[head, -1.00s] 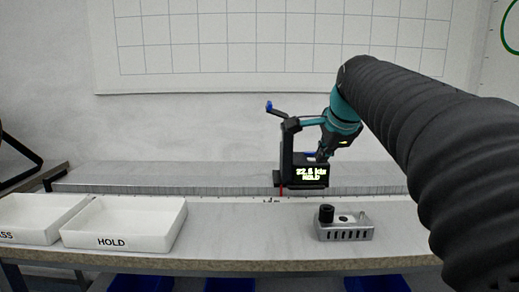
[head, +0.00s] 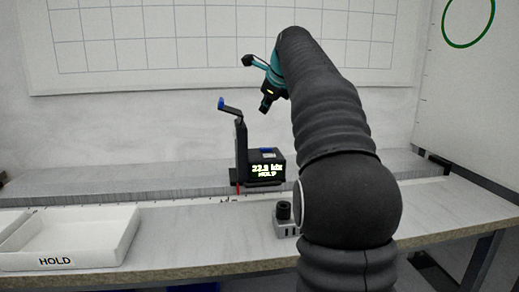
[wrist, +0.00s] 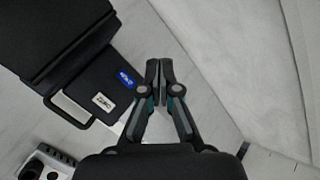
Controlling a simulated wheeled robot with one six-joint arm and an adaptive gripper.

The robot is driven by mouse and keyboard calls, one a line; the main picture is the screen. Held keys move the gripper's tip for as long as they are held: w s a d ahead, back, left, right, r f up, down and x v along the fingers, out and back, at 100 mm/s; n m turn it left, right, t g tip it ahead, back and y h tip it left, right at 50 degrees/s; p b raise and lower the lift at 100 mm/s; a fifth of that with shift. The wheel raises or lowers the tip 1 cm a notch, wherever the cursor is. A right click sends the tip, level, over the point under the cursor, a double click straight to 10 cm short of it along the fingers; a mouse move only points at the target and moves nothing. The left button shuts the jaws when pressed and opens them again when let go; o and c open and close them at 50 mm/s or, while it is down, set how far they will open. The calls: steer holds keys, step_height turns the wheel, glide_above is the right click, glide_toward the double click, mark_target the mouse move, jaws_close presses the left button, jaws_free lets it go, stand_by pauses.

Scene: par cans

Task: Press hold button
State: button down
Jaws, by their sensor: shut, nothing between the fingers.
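A black meter (head: 241,160) stands on the grey ledge behind the bench, with an upright post and an arm ending in a blue tip. Its lit display (head: 267,171) shows a reading of about 22 klx and the word HOLD. A blue button (head: 267,151) sits on top; in the wrist view the blue button (wrist: 125,77) lies near a white label or button (wrist: 101,100). My gripper (head: 265,107) is above the meter, clear of it. In the wrist view its fingertips (wrist: 158,65) are together and empty, to the right of the blue button.
A white tray marked HOLD (head: 90,262) is at the front left. A small metal block with a black knob (head: 284,220) is on the bench, partly hidden by my arm. A gridded board (head: 180,50) hangs behind. The bench between tray and block is clear.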

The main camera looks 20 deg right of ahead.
mark_target(266, 149)
step_height(266, 149, down, 9)
steer(key=b, duration=0.5)
steer(key=shift+r+b, duration=0.1)
steer(key=shift+b, duration=0.25)
stand_by(0.7)
stand_by(0.6)
steer(key=shift+s+f, duration=0.15)
steer(key=shift+f, duration=0.25)
steer(key=shift+f+b, duration=0.3)
steer(key=shift+f, duration=0.1)
stand_by(0.6)
steer(key=shift+r+p, duration=0.85)
steer(key=shift+p, duration=0.15)
